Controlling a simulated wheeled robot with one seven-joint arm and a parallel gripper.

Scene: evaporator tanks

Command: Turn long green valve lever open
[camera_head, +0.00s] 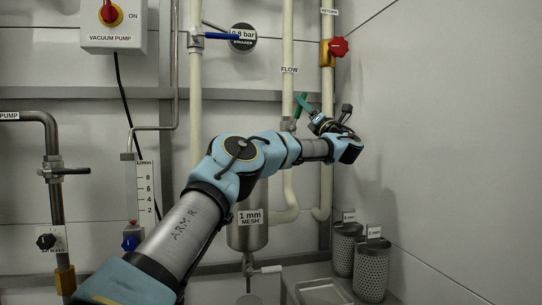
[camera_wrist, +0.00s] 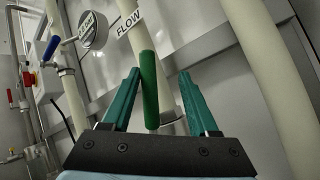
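The long green valve lever (camera_wrist: 149,90) stands nearly upright in the wrist view, in front of the pale FLOW pipe. In the head view the green lever (camera_head: 299,106) slants up and to the right from its valve on the FLOW pipe (camera_head: 288,50). My gripper (camera_wrist: 159,74) has its two teal fingers spread, one on each side of the lever, with visible gaps. In the head view my gripper (camera_head: 305,104) is at the lever, and its fingers overlap it there.
A red-handled valve (camera_head: 338,47) sits on the RETURN pipe to the right. A blue lever (camera_head: 222,36) and a round gauge plate (camera_head: 243,38) are at upper left of the FLOW pipe. Mesh baskets (camera_head: 371,270) stand below right. The right wall is bare.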

